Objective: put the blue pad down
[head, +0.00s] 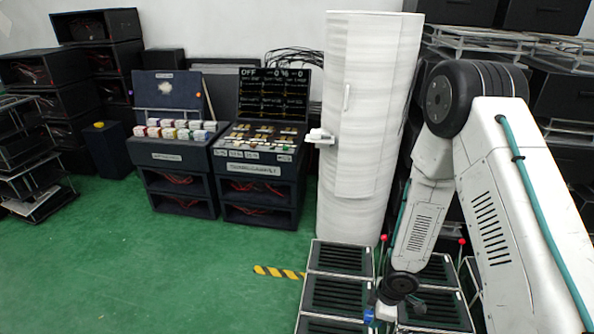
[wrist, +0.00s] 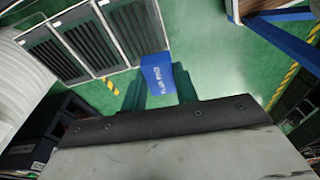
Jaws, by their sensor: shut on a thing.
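The blue pad (wrist: 156,72) has white lettering on its face. In the wrist view it sits between the two dark green fingers of my gripper (wrist: 160,88), which is shut on it. In the head view the blue pad (head: 369,316) shows as a small blue patch beside my gripper (head: 384,312), low in the picture in front of the slatted dark panels. My gripper hides part of the pad there. I cannot tell from these views whether the pad touches anything below it.
White-framed slatted panels (head: 338,258) stand beside and behind my gripper; they also show in the wrist view (wrist: 75,52). Red-knobbed levers (head: 383,238) rise near them. A tall white cylinder (head: 360,120) and consoles (head: 262,165) stand behind. Green floor (head: 150,270) is clear at left.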

